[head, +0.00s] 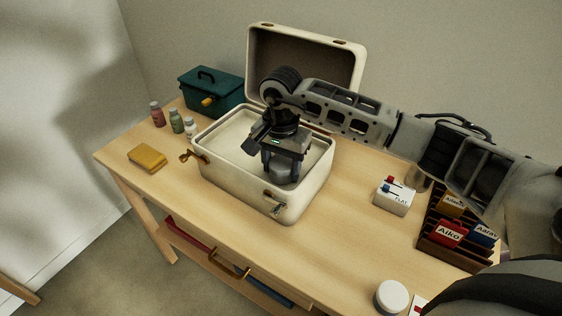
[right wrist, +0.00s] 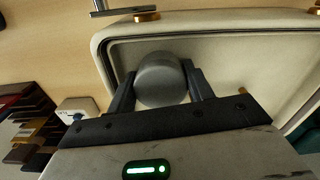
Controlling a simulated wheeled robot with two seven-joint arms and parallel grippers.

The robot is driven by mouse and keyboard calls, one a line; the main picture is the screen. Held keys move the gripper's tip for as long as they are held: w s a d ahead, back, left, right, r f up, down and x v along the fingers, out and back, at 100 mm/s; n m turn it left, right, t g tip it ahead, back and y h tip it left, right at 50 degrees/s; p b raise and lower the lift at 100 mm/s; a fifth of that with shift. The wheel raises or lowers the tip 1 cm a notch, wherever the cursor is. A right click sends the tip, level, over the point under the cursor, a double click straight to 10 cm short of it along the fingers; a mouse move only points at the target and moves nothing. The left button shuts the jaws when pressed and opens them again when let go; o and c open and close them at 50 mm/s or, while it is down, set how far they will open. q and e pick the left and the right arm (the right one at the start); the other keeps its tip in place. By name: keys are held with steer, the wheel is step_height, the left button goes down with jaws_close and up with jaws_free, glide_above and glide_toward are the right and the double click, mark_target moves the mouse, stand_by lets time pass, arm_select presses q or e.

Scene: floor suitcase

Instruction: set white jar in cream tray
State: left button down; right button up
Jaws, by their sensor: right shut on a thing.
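The cream tray (head: 225,176) is the open lower half of a cream case on the table; its rim also shows in the right wrist view (right wrist: 104,60). My right gripper (head: 281,170) points down inside it, shut on a grey round jar (right wrist: 162,79), one finger on each side. The grey jar (head: 284,174) is low inside the tray; I cannot tell whether it touches the floor. A white round jar (head: 391,297) stands on the table at the front right, apart from the gripper. My left gripper is not in view.
The raised lid (head: 335,60) stands behind the tray. A green box (head: 208,92), small bottles (head: 157,114) and a yellow block (head: 147,158) are at the left. A white switch box (head: 394,200) and a dark rack (head: 437,250) are at the right. The table's front middle is clear.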

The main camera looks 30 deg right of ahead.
mark_target(281, 163)
steer(key=shift+f, duration=0.15)
steer(key=o, duration=0.7)
steer(key=shift+r, duration=0.2)
step_height(281, 163, up, 12)
steer(key=b, duration=0.1)
stand_by(0.3)
